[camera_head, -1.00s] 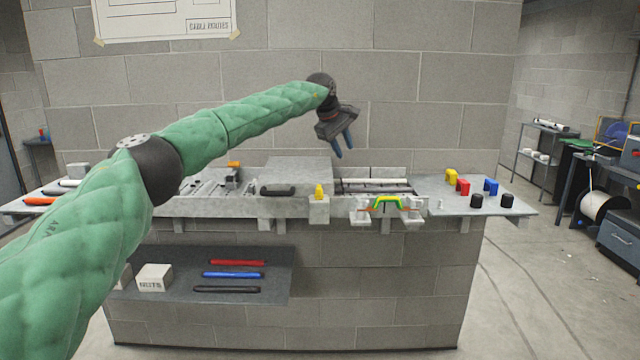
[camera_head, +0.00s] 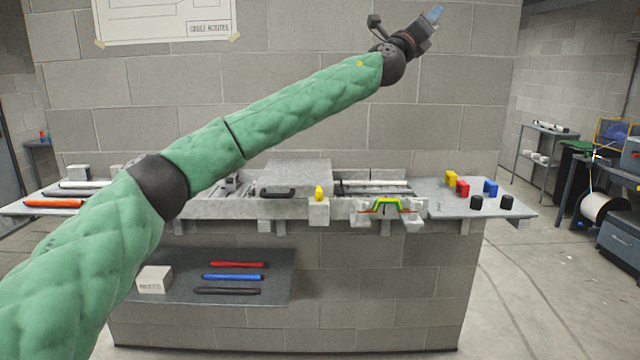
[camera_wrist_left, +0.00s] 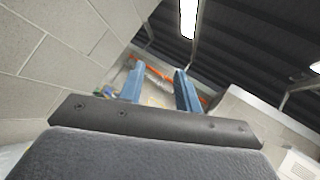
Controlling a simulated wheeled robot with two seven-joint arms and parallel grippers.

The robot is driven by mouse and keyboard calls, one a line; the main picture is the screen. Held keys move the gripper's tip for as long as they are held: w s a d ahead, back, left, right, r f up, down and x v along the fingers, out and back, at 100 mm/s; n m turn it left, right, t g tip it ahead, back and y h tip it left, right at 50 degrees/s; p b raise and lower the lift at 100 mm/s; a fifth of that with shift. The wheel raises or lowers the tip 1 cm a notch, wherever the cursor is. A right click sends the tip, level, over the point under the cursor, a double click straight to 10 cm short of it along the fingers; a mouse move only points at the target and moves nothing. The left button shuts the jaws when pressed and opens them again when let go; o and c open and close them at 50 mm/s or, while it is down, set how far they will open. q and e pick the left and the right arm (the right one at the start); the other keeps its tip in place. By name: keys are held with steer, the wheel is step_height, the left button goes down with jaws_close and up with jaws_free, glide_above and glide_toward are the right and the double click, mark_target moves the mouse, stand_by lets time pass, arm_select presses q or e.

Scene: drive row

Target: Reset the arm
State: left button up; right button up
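My left arm, in a green quilted sleeve, reaches from the lower left of the head view to the upper right. My left gripper (camera_head: 435,14) is high in front of the block wall, well above the bench and pointing up and to the right. In the left wrist view its two blue fingers (camera_wrist_left: 160,88) stand apart with nothing between them, and the ceiling and walls show beyond. My right gripper is in neither view.
The bench (camera_head: 290,207) holds a grey block with a handle and a yellow-green clip (camera_head: 387,203). Red (camera_head: 463,188), yellow, blue and black pieces stand on its right plate. A lower shelf (camera_head: 275,295) holds red, blue and black rods. The wall (camera_head: 300,60) is close behind.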

arm_select(q)
steer(key=a+f+n+t+y, duration=0.2)
steer(key=a+f+n+y, duration=0.6)
steer(key=f+n, duration=0.45)
steer(key=a+f+n+t+y, duration=0.1)
steer(key=a+f+n+y, duration=0.7)
steer(key=n, duration=0.8)
steer(key=s+a+f+n+g, duration=0.25)
steer(key=s+a+f, duration=0.2)
steer(key=f, duration=1.05)
steer(key=s+a+f+n+g, duration=0.2)
steer(key=s+a+f+g, duration=0.3)
steer(key=f, duration=0.9)
steer(key=s+a+f+n+g, duration=0.15)
steer(key=s+a+f, duration=0.35)
steer(key=f, duration=1)
steer(key=s+a+f+n+g+y, duration=0.1)
steer(key=s+a+f+n+g, duration=0.3)
steer(key=s+f, duration=1.2)
steer(key=s+a+f+m+g+y, duration=0.15)
steer(key=s+a+f, duration=0.55)
steer(key=s+f, duration=0.85)
steer(key=s+f+g, duration=0.3)
steer(key=s+f, duration=0.9)
steer(key=s, duration=0.2)
steer(key=shift+d+f+n+h, duration=0.3)
steer(key=shift+f+n+h, duration=0.05)
steer(key=shift+n, duration=0.05)
